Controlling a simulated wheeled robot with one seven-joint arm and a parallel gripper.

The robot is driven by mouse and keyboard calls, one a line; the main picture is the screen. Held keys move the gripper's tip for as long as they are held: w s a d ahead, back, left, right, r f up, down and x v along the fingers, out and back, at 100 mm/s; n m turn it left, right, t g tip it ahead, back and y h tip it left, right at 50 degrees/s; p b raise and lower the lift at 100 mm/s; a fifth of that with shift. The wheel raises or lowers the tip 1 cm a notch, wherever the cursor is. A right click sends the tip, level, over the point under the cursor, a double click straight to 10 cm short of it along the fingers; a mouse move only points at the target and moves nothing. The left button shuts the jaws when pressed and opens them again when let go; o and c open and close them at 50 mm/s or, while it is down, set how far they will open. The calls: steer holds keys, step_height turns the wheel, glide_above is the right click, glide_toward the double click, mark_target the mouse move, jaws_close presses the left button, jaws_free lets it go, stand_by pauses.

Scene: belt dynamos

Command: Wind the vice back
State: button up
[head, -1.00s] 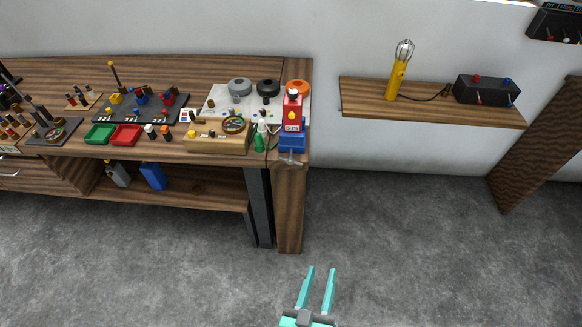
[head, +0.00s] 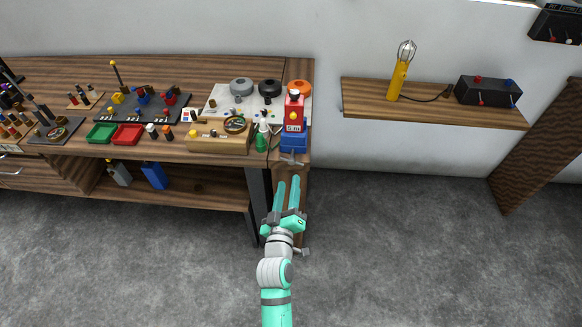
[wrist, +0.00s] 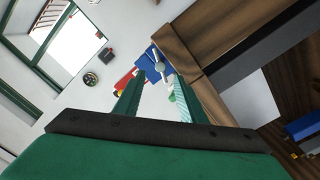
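The blue vice (head: 293,142) sits at the bench's front right corner, with a red block-like device (head: 294,112) with a white label standing in its jaws. Its grey handle (head: 291,160) sticks out at the front, over the bench edge. My gripper (head: 288,182) is open and empty, below and in front of the handle and apart from it. In the wrist view the blue vice (wrist: 147,70) and its grey handle (wrist: 158,66) show just beyond and between my fingertips (wrist: 157,82). The red device is partly hidden there.
A green bottle (head: 261,138) and a wooden box (head: 215,143) stand left of the vice. The bench leg (head: 257,195) is close beside my gripper. A wall shelf (head: 430,108) holds a yellow lamp (head: 398,80). The floor to the right is clear.

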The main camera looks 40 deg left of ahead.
mark_target(291, 164)
steer(key=x, duration=0.8)
jaws_close()
